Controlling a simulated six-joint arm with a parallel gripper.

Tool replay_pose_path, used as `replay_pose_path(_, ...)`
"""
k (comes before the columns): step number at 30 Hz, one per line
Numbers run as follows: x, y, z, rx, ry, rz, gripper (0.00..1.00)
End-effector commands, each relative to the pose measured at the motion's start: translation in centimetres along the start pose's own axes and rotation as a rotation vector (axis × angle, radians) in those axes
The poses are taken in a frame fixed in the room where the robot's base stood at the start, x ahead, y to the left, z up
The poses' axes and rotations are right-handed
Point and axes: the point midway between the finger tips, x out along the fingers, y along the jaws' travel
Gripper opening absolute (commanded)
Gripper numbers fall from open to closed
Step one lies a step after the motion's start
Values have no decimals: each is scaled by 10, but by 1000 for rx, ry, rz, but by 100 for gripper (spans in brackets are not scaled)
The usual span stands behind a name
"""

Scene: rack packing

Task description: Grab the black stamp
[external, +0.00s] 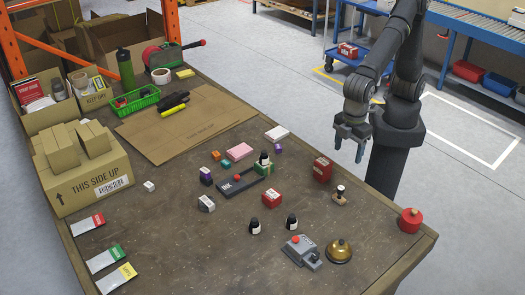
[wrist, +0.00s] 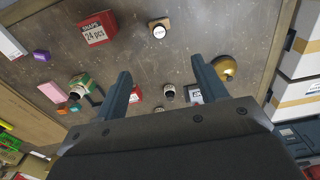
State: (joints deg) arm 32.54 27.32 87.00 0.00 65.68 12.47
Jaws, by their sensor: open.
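The likely black stamp (external: 340,195) stands upright on the table's right part in the external view, with a dark knob and a tan base. In the wrist view the stamp (wrist: 159,29) is at the top centre, with a pale round top edged in black on a tan block. My gripper (external: 348,150) hangs above the table's right edge, fingers down, apart from the stamp. In the wrist view my gripper (wrist: 161,72) has its fingers spread wide and nothing between them; the stamp lies beyond the fingertips.
A red box (external: 323,169) stands just behind and left of the stamp. A brass bell (external: 339,251), a grey device (external: 302,251) and a red round object (external: 411,220) are in front. Small black bottles (external: 291,222) stand left. Bare table surrounds the stamp.

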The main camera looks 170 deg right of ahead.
Motion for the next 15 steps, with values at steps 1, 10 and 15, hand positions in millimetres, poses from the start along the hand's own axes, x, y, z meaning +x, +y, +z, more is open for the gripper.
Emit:
replay_pose_path(1, 0, 0, 0, 0, 0, 0, 55)
replay_pose_path(10, 1, -1, 1, -6, -2, 4, 50)
replay_pose_path(15, 23, -12, 19, -185, -49, 112, 50)
